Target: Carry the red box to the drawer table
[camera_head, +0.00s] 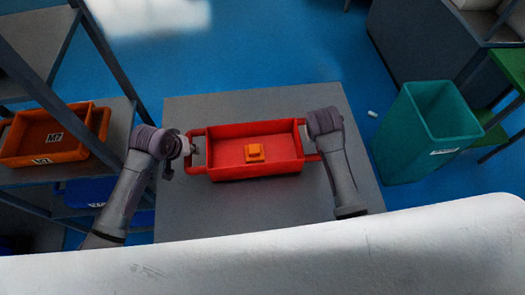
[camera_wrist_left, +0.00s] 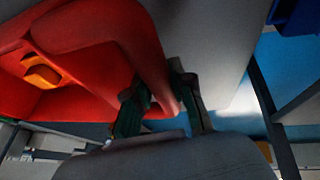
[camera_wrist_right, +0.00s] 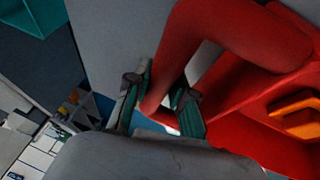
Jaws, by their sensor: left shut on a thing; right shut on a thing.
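The red box (camera_head: 230,172) is an open tray with a loop handle at each short end. It is over the grey table top (camera_head: 270,215); I cannot tell whether it rests there or hangs slightly above. An orange piece (camera_head: 255,152) lies inside it. My left gripper (camera_wrist_left: 163,105) is shut on the box's left handle, and in the head view it comes in at that end. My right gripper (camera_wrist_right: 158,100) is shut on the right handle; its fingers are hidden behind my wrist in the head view. I cannot tell which furniture is the drawer table.
A shelf rack (camera_head: 107,45) at the left holds an orange bin (camera_head: 45,150) marked M7 and a blue bin lower down. A teal bin (camera_head: 420,140) stands to the right on the blue floor (camera_head: 240,60). A dark grey cabinet (camera_head: 425,45) is at the upper right.

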